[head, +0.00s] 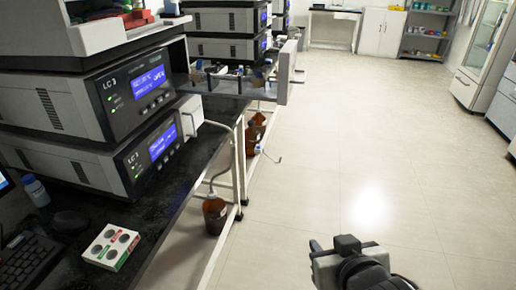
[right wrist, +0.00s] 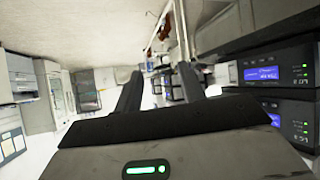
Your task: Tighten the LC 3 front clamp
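The LC 3 stack stands at the left of the head view, with an upper module (head: 135,88) and a lower module (head: 150,158), both with lit blue displays. Beside it an open compartment (head: 225,82) holds small fittings, too small to tell which is the front clamp. Its door (head: 287,72) stands open over the aisle. My right gripper (head: 318,248) is low at the bottom right, over the floor and well away from the stack. The right wrist view shows its two fingers (right wrist: 160,88) apart with nothing between them. My left gripper is out of view.
The black bench (head: 150,225) carries a white tray with round wells (head: 111,247), a keyboard (head: 30,262) and a blue-capped bottle (head: 35,190). Brown bottles (head: 215,213) stand below beside a white frame. The floor (head: 370,160) on the right is clear.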

